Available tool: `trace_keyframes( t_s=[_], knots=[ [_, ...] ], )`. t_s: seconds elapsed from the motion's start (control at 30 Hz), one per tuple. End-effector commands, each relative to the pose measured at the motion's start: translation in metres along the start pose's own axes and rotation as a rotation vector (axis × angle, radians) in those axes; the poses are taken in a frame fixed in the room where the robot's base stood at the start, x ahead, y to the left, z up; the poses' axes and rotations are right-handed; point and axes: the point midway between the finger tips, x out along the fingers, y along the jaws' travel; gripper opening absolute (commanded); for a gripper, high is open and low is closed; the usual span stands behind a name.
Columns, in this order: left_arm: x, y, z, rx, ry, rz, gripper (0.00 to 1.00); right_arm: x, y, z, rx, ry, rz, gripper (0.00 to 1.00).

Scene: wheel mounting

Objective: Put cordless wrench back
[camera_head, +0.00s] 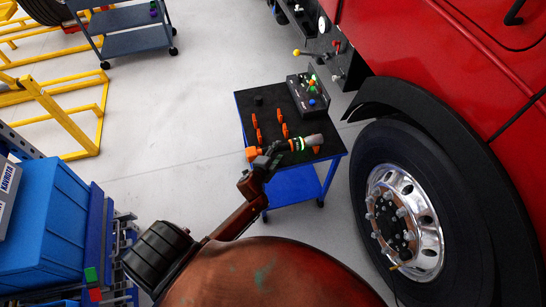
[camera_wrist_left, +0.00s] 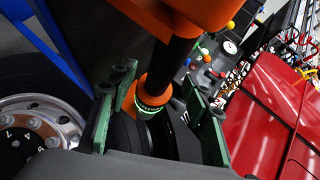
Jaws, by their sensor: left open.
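The cordless wrench (camera_head: 307,142), with a grey nose, a black and orange body and a green ring, is at the front of the small cart's black top. My left gripper (camera_head: 268,160) is at its rear end, by an orange part. In the left wrist view the wrench (camera_wrist_left: 152,92) shows its orange body and lit green ring between the two green fingers of my left gripper (camera_wrist_left: 158,95). The fingers stand apart on either side of it, open. Whether a finger touches it I cannot tell. My right gripper is out of view.
The cart (camera_head: 240,118) has a black top, blue frame, several orange holders (camera_head: 279,116) and a dark control box (camera_head: 306,97). A truck wheel (camera_head: 405,220) and red truck body (camera_head: 440,60) are close on the right. Blue crates (camera_head: 45,225) stand left; open floor (camera_head: 180,130) lies between.

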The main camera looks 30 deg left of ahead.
Motion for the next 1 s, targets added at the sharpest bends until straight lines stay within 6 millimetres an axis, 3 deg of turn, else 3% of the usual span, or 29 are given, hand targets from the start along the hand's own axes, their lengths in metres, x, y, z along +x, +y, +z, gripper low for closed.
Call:
trace_keyframes(
  t_s=[0.3, 0.5, 0.7, 1.0],
  knots=[
    [-0.065, -0.001, 0.0, 0.0, 0.002, -0.001, 0.44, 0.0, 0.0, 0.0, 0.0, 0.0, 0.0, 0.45],
    [-0.096, -0.001, 0.0, 0.001, 0.003, -0.003, 0.44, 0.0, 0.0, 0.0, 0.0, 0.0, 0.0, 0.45],
    [-0.108, -0.002, -0.001, 0.001, 0.004, -0.005, 0.44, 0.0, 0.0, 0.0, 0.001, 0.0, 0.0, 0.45],
    [-0.108, -0.003, -0.001, 0.001, 0.004, -0.005, 0.44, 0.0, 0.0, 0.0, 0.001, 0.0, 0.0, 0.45]
  ],
)
